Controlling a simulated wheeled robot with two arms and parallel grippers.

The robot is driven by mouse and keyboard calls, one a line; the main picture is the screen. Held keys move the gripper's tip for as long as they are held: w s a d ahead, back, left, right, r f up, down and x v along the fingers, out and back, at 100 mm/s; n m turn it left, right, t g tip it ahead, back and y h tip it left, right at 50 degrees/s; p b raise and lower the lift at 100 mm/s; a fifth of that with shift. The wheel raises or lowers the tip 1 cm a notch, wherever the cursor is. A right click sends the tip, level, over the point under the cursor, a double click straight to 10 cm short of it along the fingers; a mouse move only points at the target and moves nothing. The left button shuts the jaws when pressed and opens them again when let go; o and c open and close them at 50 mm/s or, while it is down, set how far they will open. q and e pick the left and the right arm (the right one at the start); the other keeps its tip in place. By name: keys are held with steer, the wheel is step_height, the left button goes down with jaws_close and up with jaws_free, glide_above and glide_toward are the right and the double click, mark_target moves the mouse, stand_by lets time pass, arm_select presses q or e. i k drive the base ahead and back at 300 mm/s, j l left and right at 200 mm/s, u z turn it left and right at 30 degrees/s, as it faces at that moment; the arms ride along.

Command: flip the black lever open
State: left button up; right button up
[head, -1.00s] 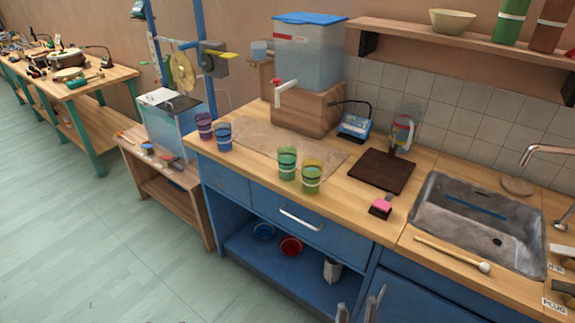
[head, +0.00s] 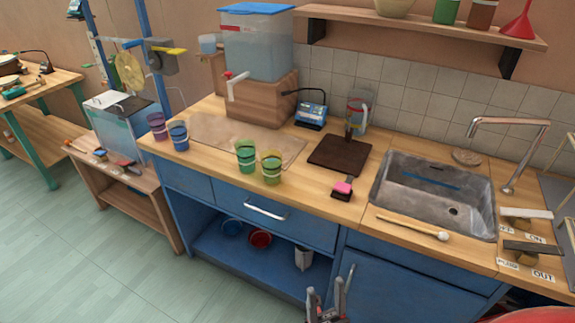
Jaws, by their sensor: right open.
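The black lever (head: 532,248) is on the counter right of the sink, at the right edge of the head view. It lies roughly flat over a small wooden block, between labels that seem to read "PLUG" (head: 508,264) and "OUT" (head: 543,276). My right gripper (head: 326,292) is at the bottom of the view, its fingers apart and empty. It is in front of the blue cabinet, well left of the lever and apart from it. My left gripper is not in view.
A pale lever (head: 527,213) sits just behind the black one, by an "ON" label. The metal sink (head: 435,195) and its tap (head: 508,124) are left of the levers. A mallet (head: 412,228) lies along the counter's front. Cups (head: 271,168) stand farther left.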

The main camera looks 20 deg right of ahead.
mark_target(533, 248)
steer(key=z, duration=2.15)
